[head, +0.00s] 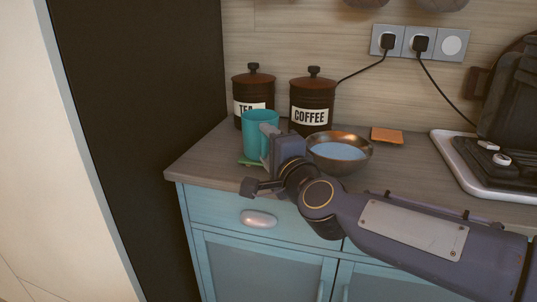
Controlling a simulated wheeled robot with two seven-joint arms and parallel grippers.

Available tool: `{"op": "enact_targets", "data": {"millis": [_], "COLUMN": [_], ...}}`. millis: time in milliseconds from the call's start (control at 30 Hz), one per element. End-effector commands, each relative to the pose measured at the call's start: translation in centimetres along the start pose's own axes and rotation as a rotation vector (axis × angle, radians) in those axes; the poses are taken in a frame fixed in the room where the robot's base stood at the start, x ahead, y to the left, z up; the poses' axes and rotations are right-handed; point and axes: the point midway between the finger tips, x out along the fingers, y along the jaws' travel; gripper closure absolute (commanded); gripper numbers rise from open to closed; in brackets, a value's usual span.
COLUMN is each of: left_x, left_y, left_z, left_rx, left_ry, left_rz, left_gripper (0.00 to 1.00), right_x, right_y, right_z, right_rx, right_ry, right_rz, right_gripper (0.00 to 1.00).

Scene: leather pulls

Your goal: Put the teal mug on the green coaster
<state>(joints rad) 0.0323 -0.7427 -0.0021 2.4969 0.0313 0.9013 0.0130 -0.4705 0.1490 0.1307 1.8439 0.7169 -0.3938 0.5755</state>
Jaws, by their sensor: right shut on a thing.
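The teal mug (257,123) is upright near the left end of the wooden counter, in front of the tea canister. My right gripper (268,145) is shut on the mug at its right side and partly hides it. The green coaster (249,163) shows as a thin strip at the foot of the mug, mostly hidden by the mug and gripper. I cannot tell whether the mug touches the coaster or is held just above it. My left gripper is out of view.
A tea canister (252,83) and a coffee canister (312,95) stand behind. A bowl (365,157) with a blue inside is right of the gripper. An orange flat square (387,135) lies behind it. A dark appliance on a white tray (455,165) is at the right. The counter's left edge is close.

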Motion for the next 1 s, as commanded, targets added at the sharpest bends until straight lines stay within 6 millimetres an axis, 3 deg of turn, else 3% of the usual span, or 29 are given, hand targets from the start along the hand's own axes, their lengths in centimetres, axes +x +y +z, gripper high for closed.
{"op": "enact_targets", "data": {"millis": [267,300,467,800,1000], "left_x": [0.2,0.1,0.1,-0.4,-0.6], "left_y": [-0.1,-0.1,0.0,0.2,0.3], "left_z": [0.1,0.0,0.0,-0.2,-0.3], "left_rx": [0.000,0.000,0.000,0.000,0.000], "left_ry": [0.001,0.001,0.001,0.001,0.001], "left_rz": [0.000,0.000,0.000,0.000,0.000], "left_gripper": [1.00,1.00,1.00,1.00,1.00], "right_x": [0.0,0.0,0.0,0.0,-3.3], "right_y": [0.1,0.1,0.1,-0.5,-0.5], "right_z": [0.0,0.0,0.0,0.0,0.0], "right_rx": [0.000,0.001,0.000,0.000,0.000], "right_ry": [0.001,0.000,0.000,0.000,0.001], "right_rz": [-0.003,-0.001,0.000,-0.001,-0.003], "right_gripper": [0.83,0.44,0.24,0.24,0.24]}}
